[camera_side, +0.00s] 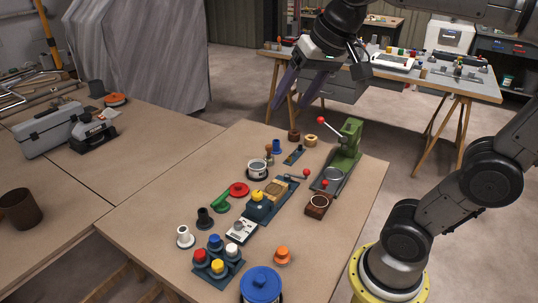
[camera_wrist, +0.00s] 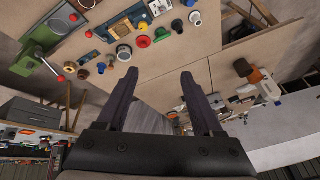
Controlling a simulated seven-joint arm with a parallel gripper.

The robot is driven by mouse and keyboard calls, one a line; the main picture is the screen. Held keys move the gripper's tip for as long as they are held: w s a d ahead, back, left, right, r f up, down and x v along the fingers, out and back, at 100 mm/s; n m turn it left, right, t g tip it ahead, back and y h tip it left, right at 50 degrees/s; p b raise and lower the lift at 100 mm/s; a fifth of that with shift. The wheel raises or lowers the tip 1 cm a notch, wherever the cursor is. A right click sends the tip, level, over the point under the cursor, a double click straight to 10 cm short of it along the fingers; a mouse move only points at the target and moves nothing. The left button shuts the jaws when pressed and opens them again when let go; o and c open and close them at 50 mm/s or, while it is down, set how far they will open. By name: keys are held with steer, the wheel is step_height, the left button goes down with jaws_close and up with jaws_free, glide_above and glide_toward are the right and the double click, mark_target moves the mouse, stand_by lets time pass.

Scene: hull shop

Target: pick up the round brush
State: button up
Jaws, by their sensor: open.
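My gripper (camera_side: 290,104) is open and empty, high above the far edge of the workbench (camera_side: 135,226). In the wrist view its two dark fingers (camera_wrist: 159,73) are spread wide with nothing between them. A small brown-handled piece (camera_side: 268,158) stands upright at or behind a white-rimmed tin (camera_side: 258,170). It may be the round brush, but it is too small to tell. The tin also shows in the wrist view (camera_wrist: 124,52), beyond my fingertips. My gripper is well apart from both and touches nothing.
A green press (camera_side: 347,153) with a red-knobbed lever stands at the bench's far right. The bench's left side is mostly clear.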

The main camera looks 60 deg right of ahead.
steer(key=w+d+r+m, duration=0.2)
steer(key=w+d, duration=0.1)
steer(key=w, duration=0.4)
steer(key=m+g, duration=0.5)
steer(key=m, duration=0.3)
glide_above(269, 145)
step_height(269, 145, down, 26)
step_height(269, 145, down, 7)
steer(key=shift+d+r, duration=0.1)
steer(key=shift+a+f, duration=0.2)
steer(key=shift+f, duration=2.95)
jaws_close()
